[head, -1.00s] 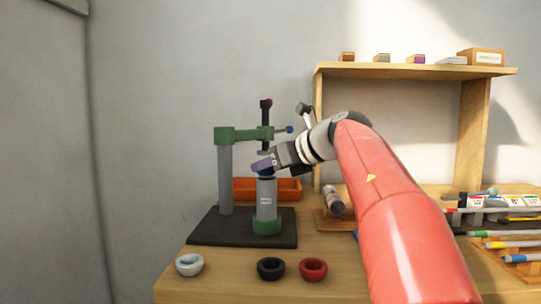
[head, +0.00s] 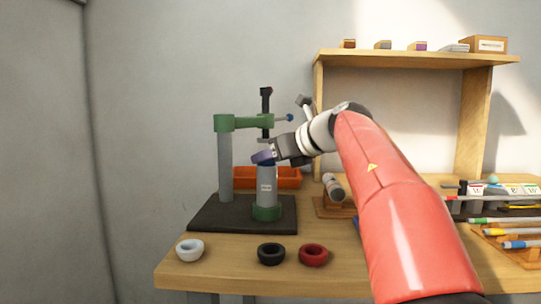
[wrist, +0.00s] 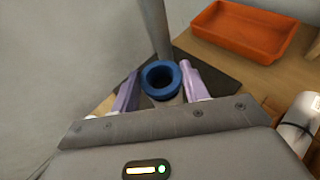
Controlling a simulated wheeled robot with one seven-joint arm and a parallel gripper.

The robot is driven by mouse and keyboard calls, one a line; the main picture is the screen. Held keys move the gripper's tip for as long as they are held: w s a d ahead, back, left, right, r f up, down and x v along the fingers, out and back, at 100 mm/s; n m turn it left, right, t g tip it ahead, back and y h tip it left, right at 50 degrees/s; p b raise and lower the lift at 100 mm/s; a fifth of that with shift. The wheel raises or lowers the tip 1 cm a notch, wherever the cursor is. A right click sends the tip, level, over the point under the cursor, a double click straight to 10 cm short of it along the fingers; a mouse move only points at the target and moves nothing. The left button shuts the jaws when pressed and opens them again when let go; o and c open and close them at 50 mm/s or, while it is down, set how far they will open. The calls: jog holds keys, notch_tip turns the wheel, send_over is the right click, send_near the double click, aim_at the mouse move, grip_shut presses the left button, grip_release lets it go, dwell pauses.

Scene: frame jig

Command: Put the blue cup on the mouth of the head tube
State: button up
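The blue cup (wrist: 160,80) is a short dark-blue ring with a wide rim and a dark opening. In the head view it shows only as a blue band (head: 269,163) at the top of the grey head tube (head: 267,181), and it appears to sit on the mouth. The tube stands upright in a green holder. My gripper (head: 263,156) is just above the tube mouth. In the wrist view its two purple fingers stand on either side of the cup, with narrow gaps, so it looks open. The cup hides the mouth there.
A green press arm (head: 240,123) on a grey post stands behind and left of the tube, on a dark base plate (head: 205,217). White (head: 189,250), black (head: 271,254) and red (head: 313,255) cups lie at the table front. An orange tray (head: 287,177) is behind.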

jog(key=o, duration=0.5)
